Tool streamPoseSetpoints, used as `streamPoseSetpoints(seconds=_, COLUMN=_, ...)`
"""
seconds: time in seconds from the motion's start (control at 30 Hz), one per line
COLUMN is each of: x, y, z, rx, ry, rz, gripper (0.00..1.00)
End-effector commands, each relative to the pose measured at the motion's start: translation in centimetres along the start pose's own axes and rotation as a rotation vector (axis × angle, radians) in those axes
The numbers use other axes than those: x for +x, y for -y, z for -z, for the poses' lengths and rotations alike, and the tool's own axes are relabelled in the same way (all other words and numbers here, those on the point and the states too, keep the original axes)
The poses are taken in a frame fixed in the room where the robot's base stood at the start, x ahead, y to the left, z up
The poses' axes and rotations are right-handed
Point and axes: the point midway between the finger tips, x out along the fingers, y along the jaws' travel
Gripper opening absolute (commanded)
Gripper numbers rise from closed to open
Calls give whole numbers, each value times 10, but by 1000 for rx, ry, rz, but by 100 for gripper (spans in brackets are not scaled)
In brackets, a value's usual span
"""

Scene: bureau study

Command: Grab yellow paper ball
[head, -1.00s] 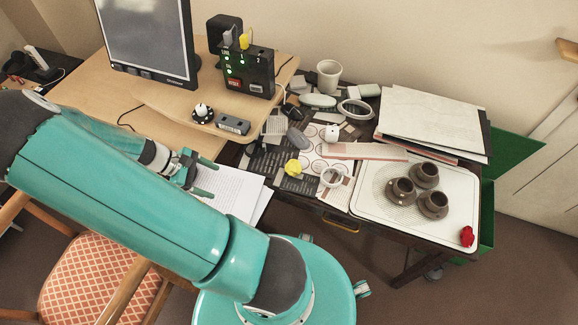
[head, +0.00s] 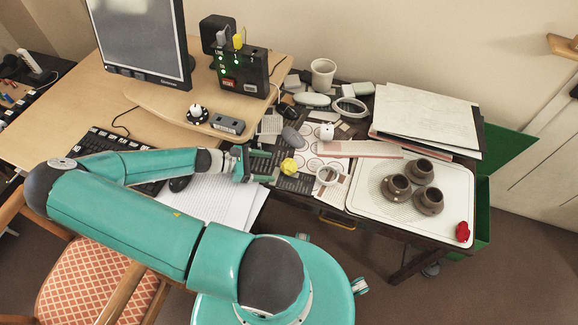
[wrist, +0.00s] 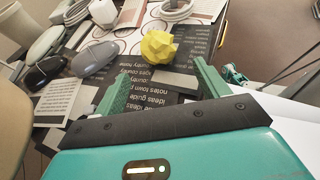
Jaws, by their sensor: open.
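The yellow paper ball (head: 289,166) is a small crumpled lump lying on the dark, paper-covered desk. In the wrist view the ball (wrist: 158,47) sits ahead of my fingers, a little above the picture's middle. My gripper (head: 262,166) is just left of the ball in the head view, its fingers pointing toward it. In the wrist view my gripper (wrist: 158,88) has its two green fingers spread wide with nothing between them. The ball is beyond the fingertips and apart from them.
A grey mouse-shaped object (wrist: 95,58) lies left of the ball. A tray (head: 455,190) holds brown cups. The black box (head: 240,75) stands behind on the wooden desk.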

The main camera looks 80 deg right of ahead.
Motion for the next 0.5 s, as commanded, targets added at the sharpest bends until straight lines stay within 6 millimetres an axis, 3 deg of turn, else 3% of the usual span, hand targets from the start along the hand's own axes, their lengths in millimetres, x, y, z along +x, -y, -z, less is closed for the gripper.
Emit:
streamPoseSetpoints(seconds=0.2, x=36, y=0, z=-15, rx=1, ry=2, rz=2, gripper=74)
streamPoseSetpoints(seconds=0.5, x=64, y=1, z=-19, rx=1, ry=3, rz=3, gripper=74)
